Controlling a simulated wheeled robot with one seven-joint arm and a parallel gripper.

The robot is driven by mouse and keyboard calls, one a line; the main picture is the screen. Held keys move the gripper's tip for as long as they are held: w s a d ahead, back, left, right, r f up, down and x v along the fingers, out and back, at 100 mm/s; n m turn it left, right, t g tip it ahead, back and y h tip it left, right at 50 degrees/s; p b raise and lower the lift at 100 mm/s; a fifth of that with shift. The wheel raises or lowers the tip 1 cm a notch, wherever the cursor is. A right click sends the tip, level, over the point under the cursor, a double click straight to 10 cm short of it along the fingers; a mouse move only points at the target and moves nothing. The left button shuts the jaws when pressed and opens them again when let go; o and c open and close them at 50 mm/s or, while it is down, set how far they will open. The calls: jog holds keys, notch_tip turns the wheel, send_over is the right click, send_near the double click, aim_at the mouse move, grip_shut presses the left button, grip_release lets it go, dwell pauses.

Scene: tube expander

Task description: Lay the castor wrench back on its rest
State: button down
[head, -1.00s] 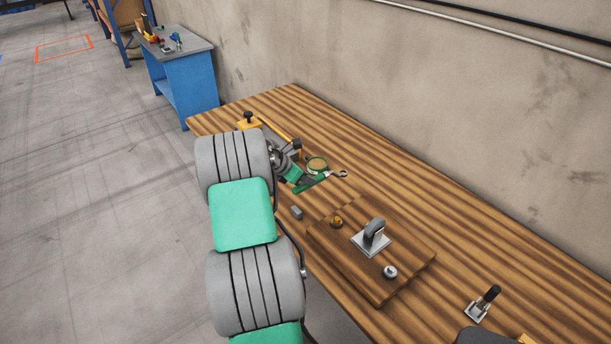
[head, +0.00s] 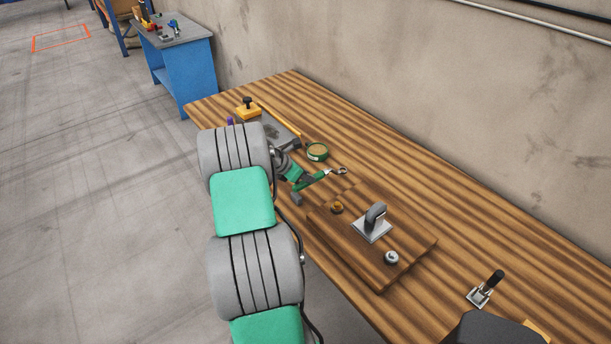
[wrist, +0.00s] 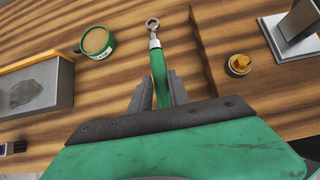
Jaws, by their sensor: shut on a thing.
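The castor wrench has a green handle and a metal ring end. In the head view its ring end (head: 341,170) points right, above the wooden bench; the wrench also shows in the wrist view (wrist: 157,70), pointing away from me. My gripper (wrist: 158,88) is shut on its green handle; it shows in the head view too (head: 303,183). The jaws hide the handle's near end. I cannot tell for certain which thing is the rest, or how high the wrench is above the bench.
A green tin (head: 317,152) stands beyond the wrench. A raised wooden board (head: 400,262) bears a castor (head: 374,222), a brass piece (head: 337,207) and a metal knob (head: 391,257). A small grey block (head: 296,199) lies near my gripper. The wall-side bench strip is clear.

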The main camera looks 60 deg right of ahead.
jog(key=shift+f, duration=1.05)
dwell(0.7)
jog(key=c, duration=1.1)
grip_release()
jog(key=shift+c, duration=0.2)
jog(key=p+v, duration=0.5)
jog(key=v, duration=0.2)
jog(key=shift+r, duration=0.25)
jog(key=shift+w+a+r, duration=0.15)
jog(key=shift+a, duration=0.2)
